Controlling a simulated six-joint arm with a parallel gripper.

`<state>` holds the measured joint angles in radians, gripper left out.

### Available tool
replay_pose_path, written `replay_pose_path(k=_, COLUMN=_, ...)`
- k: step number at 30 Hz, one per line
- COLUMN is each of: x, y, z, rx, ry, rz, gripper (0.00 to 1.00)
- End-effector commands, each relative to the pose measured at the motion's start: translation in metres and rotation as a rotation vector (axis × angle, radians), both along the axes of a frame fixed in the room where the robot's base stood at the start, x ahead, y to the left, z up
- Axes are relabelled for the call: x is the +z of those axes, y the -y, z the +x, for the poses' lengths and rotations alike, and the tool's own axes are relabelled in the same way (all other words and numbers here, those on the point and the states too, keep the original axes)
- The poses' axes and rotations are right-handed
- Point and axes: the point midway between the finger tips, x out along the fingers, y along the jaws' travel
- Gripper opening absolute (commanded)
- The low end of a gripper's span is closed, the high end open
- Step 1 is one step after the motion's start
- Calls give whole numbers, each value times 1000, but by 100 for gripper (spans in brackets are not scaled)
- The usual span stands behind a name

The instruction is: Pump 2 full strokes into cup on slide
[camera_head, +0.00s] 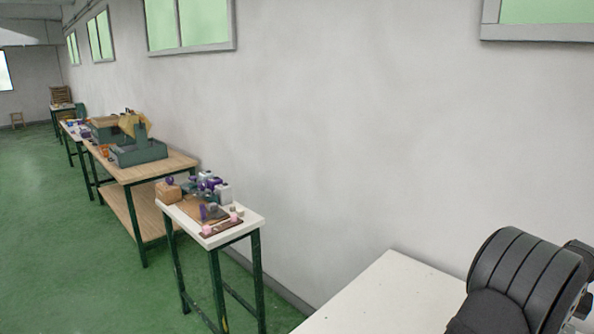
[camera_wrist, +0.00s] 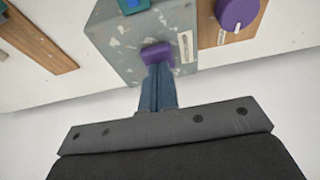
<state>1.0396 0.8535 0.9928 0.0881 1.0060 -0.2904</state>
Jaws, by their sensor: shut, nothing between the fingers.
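In the wrist view, my gripper (camera_wrist: 159,75) has its two blue fingers shut together, with nothing between them. Its tips are at the lower edge of a purple block (camera_wrist: 157,54) on the side of a worn grey box (camera_wrist: 120,45); I cannot tell whether they touch it. A teal part (camera_wrist: 133,5) sits on the box at the top edge, cut off by the frame. I cannot tell whether the purple block or the teal part belongs to the pump. No cup or slide can be made out clearly. My gripper is not visible in the head view.
A purple knob (camera_wrist: 237,12) sits on a wooden board (camera_wrist: 222,36) right of the box. A wooden strip (camera_wrist: 38,42) lies at left. In the head view, a white bench (camera_head: 375,300) is near, and a small table (camera_head: 250,222) with purple and grey items stands further left.

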Motion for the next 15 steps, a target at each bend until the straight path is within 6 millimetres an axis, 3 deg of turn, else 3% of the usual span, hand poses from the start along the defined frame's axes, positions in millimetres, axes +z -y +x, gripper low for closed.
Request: replay_pose_path(k=15, x=23, y=0, z=0, rx=0, ry=-1, rz=1, gripper=0)
